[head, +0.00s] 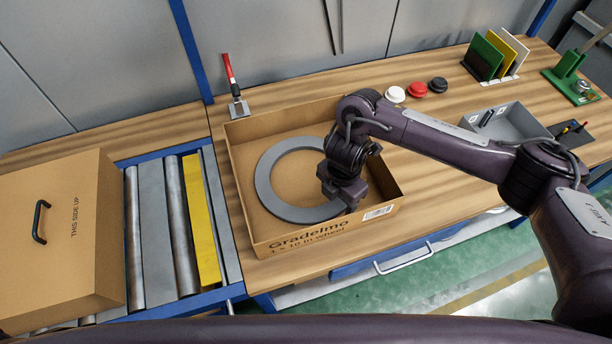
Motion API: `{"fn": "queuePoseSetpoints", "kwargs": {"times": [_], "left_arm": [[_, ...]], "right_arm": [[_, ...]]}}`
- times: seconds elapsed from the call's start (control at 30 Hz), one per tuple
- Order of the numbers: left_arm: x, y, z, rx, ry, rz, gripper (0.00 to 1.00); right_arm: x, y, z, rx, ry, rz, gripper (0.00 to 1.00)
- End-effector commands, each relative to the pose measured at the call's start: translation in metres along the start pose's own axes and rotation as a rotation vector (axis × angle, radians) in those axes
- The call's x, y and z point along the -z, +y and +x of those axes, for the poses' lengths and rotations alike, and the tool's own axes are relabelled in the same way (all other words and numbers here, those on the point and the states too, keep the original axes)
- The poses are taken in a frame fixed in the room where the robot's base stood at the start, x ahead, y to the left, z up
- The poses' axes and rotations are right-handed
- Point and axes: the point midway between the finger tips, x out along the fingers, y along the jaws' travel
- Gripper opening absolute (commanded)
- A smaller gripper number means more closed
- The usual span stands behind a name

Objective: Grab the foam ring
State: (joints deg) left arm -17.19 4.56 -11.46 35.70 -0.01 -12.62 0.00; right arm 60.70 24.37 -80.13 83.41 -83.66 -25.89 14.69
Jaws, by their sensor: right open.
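The foam ring (268,187) is a flat grey ring lying inside an open cardboard box (238,219) on the wooden bench. My right arm reaches in from the right, and my right gripper (349,207) points down into the box at the ring's right side. Its fingers are small and mostly hidden by the wrist, over or beside the ring's right edge; I cannot tell whether they touch it. The right gripper is open. The ring's right part is hidden behind the gripper. My left gripper is not in view.
The box walls surround the ring. A closed carton (70,255) sits on the roller conveyor (172,220) at left. White, red and black round pieces (417,88), a grey bin (512,120) and coloured panels in a rack (497,55) stand on the right. A red-handled tool (235,90) is behind the box.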

Motion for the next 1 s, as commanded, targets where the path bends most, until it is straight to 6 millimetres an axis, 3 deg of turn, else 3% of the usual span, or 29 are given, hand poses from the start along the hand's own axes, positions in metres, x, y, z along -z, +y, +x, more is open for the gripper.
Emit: {"fn": "queuePoseSetpoints", "kwargs": {"times": [0.1, 0.4, 0.77, 1.0], "left_arm": [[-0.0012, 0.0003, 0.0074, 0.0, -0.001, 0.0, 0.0], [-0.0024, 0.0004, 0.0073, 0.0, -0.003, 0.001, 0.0], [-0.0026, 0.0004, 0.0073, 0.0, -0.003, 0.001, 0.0], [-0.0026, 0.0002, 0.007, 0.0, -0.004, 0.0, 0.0]], "right_arm": [[0.0005, 0.0002, 0.017, 0.0, 0.003, 0.002, 0.62], [-0.0008, 0.0005, 0.0192, -0.001, -0.001, 0.0, 0.62], [-0.0007, 0.0005, 0.019, -0.001, 0.0, 0.0, 0.15], [-0.0008, 0.0007, 0.0181, -0.001, -0.001, 0.0, 0.14]]}}
